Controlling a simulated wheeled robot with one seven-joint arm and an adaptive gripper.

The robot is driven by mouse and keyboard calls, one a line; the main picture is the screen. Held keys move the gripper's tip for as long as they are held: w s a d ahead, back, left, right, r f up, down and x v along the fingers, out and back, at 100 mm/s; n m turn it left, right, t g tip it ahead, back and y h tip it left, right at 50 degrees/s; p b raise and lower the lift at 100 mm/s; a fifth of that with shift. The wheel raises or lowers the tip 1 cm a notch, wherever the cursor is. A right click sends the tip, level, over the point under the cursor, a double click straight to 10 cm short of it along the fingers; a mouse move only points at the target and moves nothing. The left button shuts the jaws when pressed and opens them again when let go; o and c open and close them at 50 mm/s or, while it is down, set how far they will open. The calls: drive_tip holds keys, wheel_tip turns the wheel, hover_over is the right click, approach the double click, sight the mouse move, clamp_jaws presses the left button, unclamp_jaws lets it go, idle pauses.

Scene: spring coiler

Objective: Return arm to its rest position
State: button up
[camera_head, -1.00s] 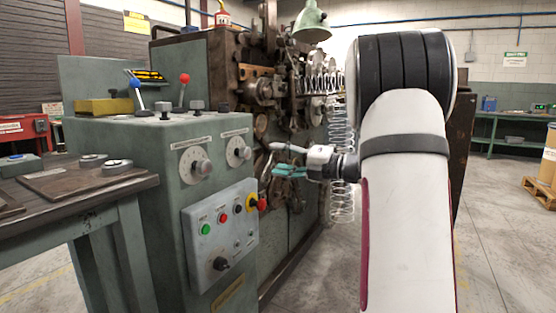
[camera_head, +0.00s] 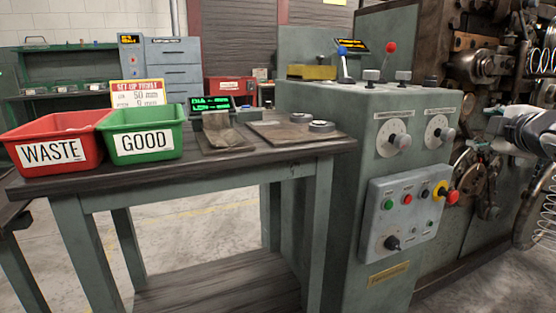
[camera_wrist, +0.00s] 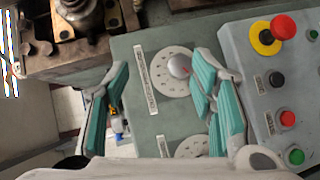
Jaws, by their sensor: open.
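My gripper (camera_wrist: 160,85) is open and empty in the wrist view, with its two teal-padded fingers well apart. Beyond the fingers are the green control cabinet (camera_wrist: 130,60) and a white dial (camera_wrist: 172,70), with nothing between the pads. In the head view only the end of my arm shows at the right edge, in front of the spring coiler (camera_head: 475,60) and to the right of the cabinet's dials. The rest of the arm is out of that view.
The button panel (camera_head: 402,215) with its red stop knob (camera_head: 452,196) is close to the gripper. Hanging spring coils (camera_head: 548,215) stand at the far right. A workbench (camera_head: 150,180) at left carries a red WASTE bin (camera_head: 30,125) and a green GOOD bin (camera_head: 160,120).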

drive_tip(key=s+a+f+m+g+y, duration=0.2)
drive_tip(key=s+a+f+m+g, duration=0.3)
drive_tip(key=s+a, duration=0.6)
drive_tip(key=s+a+f+m+g+y, duration=0.1)
drive_tip(key=s+a+f+m+g, duration=0.35)
drive_tip(key=s, duration=1.05)
drive_tip(key=s+a+f+m+g+y, duration=0.25)
drive_tip(key=s+a+f+g, duration=0.25)
drive_tip(key=s+a+f, duration=0.55)
wheel_tip(320, 180, up, 42)
drive_tip(key=s+a+t+p, duration=0.1)
drive_tip(key=s+t+p, duration=0.1)
drive_tip(key=p, duration=3.5)
drive_tip(key=shift+s+a+f+t+h+p, duration=0.3)
drive_tip(key=shift+a+t+h, duration=0.1)
drive_tip(key=shift+t, duration=0.45)
